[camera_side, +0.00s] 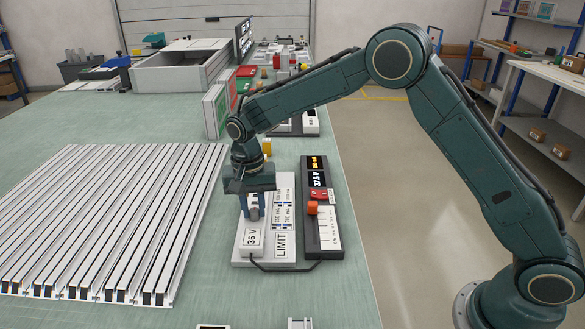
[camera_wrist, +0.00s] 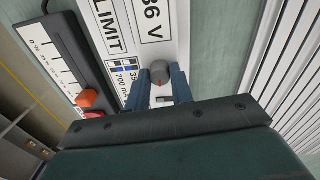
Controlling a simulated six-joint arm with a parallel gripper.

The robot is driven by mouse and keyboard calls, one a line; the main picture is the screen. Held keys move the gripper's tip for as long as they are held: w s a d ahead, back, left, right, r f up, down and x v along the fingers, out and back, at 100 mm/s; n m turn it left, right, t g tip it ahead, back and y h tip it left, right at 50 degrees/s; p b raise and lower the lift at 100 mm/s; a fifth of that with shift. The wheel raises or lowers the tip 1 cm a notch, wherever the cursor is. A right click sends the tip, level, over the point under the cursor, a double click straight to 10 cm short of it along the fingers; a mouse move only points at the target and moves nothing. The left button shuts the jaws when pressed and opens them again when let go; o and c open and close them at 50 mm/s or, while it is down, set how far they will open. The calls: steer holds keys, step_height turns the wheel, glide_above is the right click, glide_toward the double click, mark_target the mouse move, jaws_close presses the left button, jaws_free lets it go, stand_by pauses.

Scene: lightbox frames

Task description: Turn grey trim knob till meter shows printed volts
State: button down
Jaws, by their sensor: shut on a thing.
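The grey trim knob (camera_wrist: 160,72) has a small red mark and sits on a white power supply (camera_side: 285,255) printed "36 V" and "LIMIT". My gripper (camera_side: 252,208) points down at the supply. Its two blue fingers stand either side of the knob and are shut on it, as the wrist view (camera_wrist: 161,82) also shows. The dark meter (camera_side: 336,225) lies to the right of the supply in the side view. Its upper display (camera_side: 317,163) is lit orange, and paler characters show below it. The digits are too small to read surely.
An orange block-like control (camera_side: 312,208) and a red part (camera_side: 319,195) stand up from the meter. A black cable (camera_side: 285,270) joins supply and meter. Ribbed aluminium profiles (camera_side: 110,215) fill the bench's left. Red and green framed panels (camera_side: 216,108) stand behind my gripper.

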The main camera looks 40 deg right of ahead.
mark_target(253, 212)
steer(key=n, duration=1.4)
stand_by(0.4)
steer(key=c, duration=1.2)
jaws_free()
steer(key=shift+r, duration=0.15)
step_height(253, 212, up, 14)
steer(key=shift+s+a+f, duration=0.15)
steer(key=shift+f, duration=0.05)
